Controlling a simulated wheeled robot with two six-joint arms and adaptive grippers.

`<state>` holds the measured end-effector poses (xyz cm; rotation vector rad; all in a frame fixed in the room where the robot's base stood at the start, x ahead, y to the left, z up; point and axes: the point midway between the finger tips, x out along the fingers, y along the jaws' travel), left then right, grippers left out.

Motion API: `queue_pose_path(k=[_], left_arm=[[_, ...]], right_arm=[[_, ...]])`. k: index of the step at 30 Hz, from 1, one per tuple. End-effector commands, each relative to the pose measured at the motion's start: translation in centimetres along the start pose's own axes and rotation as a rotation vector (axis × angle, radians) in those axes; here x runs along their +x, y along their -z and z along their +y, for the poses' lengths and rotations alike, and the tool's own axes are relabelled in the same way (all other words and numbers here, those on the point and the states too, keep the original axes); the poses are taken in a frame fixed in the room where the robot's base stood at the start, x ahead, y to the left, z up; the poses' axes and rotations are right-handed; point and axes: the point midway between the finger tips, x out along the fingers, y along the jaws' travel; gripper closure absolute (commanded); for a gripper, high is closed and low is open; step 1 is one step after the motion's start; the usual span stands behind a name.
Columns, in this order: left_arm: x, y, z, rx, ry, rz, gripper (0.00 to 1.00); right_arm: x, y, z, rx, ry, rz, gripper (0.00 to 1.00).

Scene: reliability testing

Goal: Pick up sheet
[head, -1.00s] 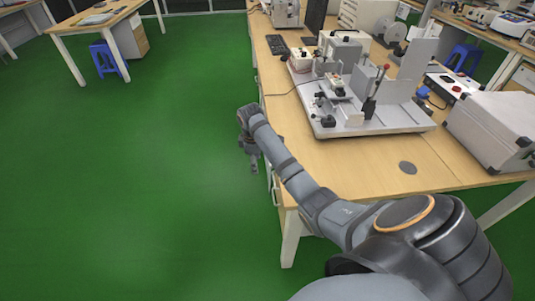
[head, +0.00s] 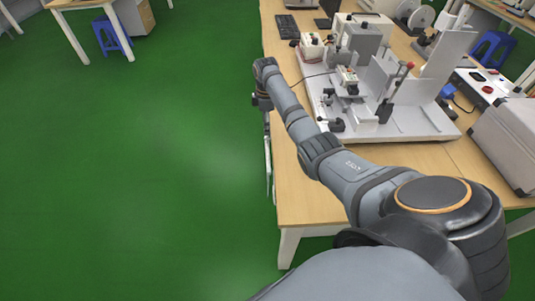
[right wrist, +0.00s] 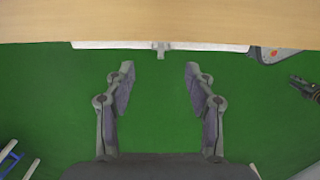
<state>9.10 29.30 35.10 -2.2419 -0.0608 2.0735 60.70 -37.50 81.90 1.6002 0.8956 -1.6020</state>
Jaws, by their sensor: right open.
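I cannot make out a sheet in either current view. My right gripper (right wrist: 160,67) is open and empty, its two fingers apart over the green floor near the edge of a wooden table (right wrist: 160,22). In the head view the right arm stretches along the left side of this table, with the gripper (head: 264,103) small and partly hidden at its far end. My left gripper is not in view.
The workbench (head: 310,205) carries a white test rig (head: 415,125), a grey box (head: 508,140) and a black keyboard (head: 287,27). Another table (head: 75,3) and a blue stool (head: 110,37) stand at the upper left. Green floor lies open on the left.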

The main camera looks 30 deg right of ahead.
Motion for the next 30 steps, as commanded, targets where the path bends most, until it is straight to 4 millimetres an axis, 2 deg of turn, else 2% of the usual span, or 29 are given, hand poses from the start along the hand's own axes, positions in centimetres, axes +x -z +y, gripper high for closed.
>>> queue_pose_path(k=[4,8,12,16,24,30], left_arm=[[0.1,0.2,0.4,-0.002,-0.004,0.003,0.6],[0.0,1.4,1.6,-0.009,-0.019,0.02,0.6],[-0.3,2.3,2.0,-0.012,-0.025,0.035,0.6],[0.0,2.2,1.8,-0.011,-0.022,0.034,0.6],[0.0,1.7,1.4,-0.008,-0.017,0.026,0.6],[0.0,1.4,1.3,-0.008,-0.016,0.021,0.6]], right_arm=[[1.1,0.0,0.0,0.0,-0.002,0.0,0.45],[1.6,0.0,-0.1,0.0,0.0,0.0,0.45],[4.0,-0.2,-0.4,0.001,0.003,-0.001,0.45],[5.9,-0.2,-0.4,0.0,0.001,0.0,0.45],[6.4,-0.2,-0.3,0.0,-0.001,0.0,0.45],[6.3,-0.2,-0.3,0.0,-0.001,0.0,0.71]])
